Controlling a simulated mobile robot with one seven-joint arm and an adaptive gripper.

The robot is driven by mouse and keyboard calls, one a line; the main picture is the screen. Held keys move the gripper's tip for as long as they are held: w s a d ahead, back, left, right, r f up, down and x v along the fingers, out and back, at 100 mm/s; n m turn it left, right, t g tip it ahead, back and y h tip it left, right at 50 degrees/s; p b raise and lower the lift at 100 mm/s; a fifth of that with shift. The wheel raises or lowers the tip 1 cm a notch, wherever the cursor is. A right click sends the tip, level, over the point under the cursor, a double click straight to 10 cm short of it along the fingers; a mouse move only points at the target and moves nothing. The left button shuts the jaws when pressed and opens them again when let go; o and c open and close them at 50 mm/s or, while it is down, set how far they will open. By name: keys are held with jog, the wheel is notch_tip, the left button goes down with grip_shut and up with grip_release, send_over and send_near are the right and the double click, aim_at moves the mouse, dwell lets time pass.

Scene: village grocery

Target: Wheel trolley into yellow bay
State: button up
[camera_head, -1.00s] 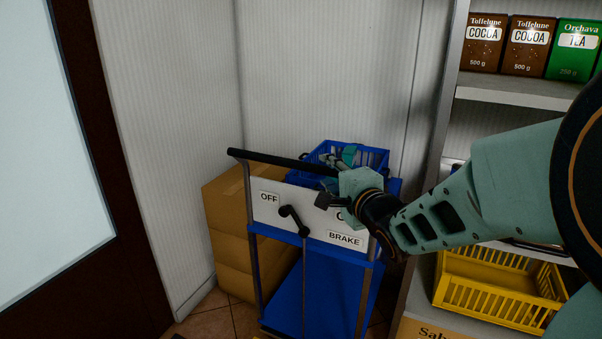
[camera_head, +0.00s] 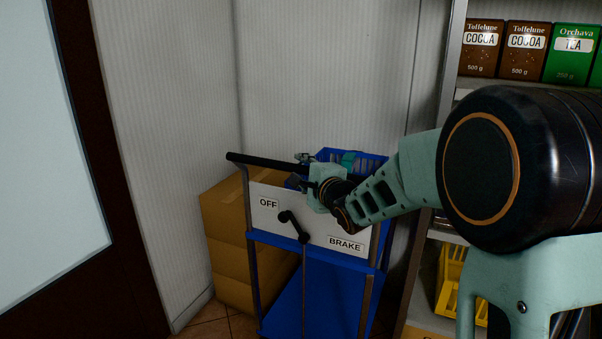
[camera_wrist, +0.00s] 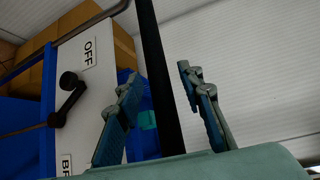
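The blue trolley (camera_head: 318,278) stands in the corner with a white panel (camera_head: 268,222) facing me and a black handle bar (camera_head: 262,160) along its top. A black lever (camera_head: 293,226) on the panel slants with its upper end towards the OFF label (camera_head: 268,203); the BRAKE label (camera_head: 345,244) is lower right. My gripper (camera_head: 303,170) is at the handle bar, right of its middle. In the wrist view the gripper (camera_wrist: 158,82) is open, with the bar (camera_wrist: 155,60) running between its fingers and gaps on both sides. No yellow bay shows.
Stacked cardboard boxes (camera_head: 228,250) stand left of and behind the trolley, close to the wall. A blue crate (camera_head: 376,163) is on the trolley's top. A shelf with cocoa and tea packs (camera_head: 527,50) and a yellow crate (camera_head: 447,285) stands close on the right. A dark-framed door (camera_head: 90,90) is at left.

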jog(key=shift+w+a, duration=0.15)
jog(key=shift+w, duration=0.15)
jog(key=shift+c, duration=0.7)
grip_shut()
